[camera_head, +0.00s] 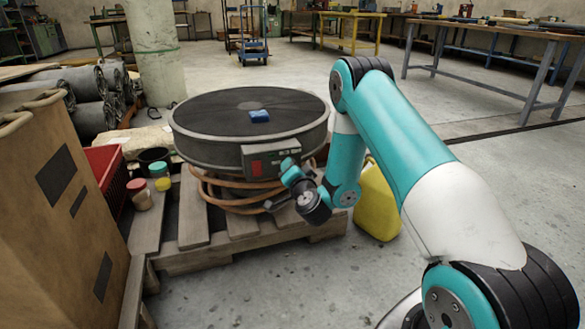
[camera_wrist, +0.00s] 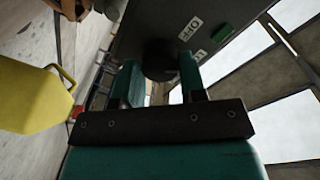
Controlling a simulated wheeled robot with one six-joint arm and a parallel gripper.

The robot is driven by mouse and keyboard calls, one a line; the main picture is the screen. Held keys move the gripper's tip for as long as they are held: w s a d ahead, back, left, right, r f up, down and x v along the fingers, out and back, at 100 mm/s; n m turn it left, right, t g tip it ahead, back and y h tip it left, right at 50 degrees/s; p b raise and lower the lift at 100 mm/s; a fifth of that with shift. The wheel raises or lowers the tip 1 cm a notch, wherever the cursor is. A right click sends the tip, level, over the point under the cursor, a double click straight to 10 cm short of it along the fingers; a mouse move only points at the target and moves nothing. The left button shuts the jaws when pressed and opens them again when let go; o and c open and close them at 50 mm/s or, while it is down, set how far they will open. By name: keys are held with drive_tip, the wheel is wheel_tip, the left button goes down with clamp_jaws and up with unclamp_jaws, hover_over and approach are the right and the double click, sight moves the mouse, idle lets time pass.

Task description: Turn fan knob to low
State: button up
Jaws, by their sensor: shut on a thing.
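The fan (camera_head: 250,115) is a large dark round drum lying flat on a wooden pallet, with a grey control box (camera_head: 258,165) on its front side. In the wrist view the dark panel of the box carries a round black knob (camera_wrist: 158,58), with a white label reading OFF (camera_wrist: 190,28) and another, partly hidden label beside it. My gripper (camera_head: 291,164) is at the right end of the box. In the wrist view its two teal fingers (camera_wrist: 160,76) stand on either side of the knob and are shut on it. The knob's pointer is not visible.
A yellow can (camera_head: 376,205) stands right of the pallet (camera_head: 190,258). Small jars (camera_head: 140,193) and a red crate (camera_head: 106,170) are at left. Open floor lies in front.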

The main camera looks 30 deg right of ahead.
drive_tip(key=shift+s+m, duration=0.1)
drive_tip(key=shift+m, duration=1)
drive_tip(key=shift+f, duration=0.1)
drive_tip(key=o, duration=0.9)
